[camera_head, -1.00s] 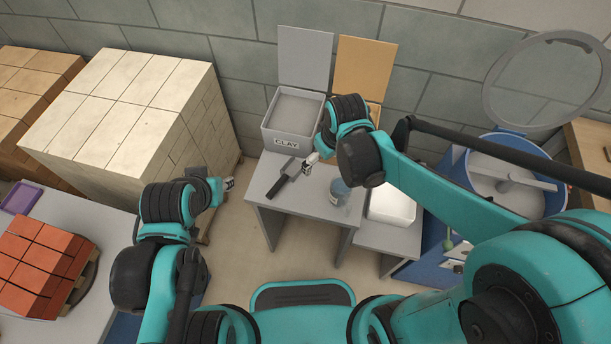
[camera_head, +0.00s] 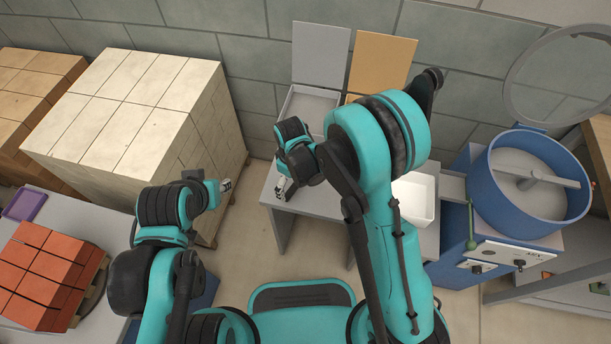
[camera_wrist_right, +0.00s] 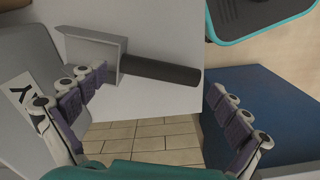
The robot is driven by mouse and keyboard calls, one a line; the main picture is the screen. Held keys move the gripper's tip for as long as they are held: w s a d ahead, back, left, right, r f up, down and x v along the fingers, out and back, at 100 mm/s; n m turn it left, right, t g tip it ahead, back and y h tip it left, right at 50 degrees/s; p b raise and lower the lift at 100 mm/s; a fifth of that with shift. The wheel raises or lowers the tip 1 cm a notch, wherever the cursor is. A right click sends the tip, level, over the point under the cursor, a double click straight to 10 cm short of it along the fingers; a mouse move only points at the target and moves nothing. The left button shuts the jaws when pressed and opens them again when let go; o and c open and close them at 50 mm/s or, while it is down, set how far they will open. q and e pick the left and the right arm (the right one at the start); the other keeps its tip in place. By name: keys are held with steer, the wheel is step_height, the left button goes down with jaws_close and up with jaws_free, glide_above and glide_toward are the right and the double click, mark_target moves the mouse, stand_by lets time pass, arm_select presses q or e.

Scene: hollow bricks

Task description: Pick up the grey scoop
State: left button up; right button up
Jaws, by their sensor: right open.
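The grey scoop (camera_wrist_right: 95,48) with its dark handle (camera_wrist_right: 160,72) lies on the light grey table (camera_wrist_right: 150,105) in the right wrist view. My right gripper (camera_wrist_right: 155,88) is open, its fingers apart on either side of the picture, with the scoop's handle showing between them. I cannot tell how far above the scoop it is. In the head view my right gripper (camera_head: 282,188) is over the table's left part, and the scoop is hidden there behind the gripper and arm. My left gripper (camera_head: 226,185) is away to the left, beside the pale brick stack; its jaws are too small to judge.
A white tray (camera_head: 415,198) and blue mixer (camera_head: 530,185) stand to the right. Red bricks (camera_head: 45,270) sit lower left.

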step_height(320, 180, down, 3)
steer(key=shift+r, duration=0.15)
steer(key=c, duration=0.9)
steer(key=shift+o, duration=0.2)
steer(key=shift+r, duration=0.2)
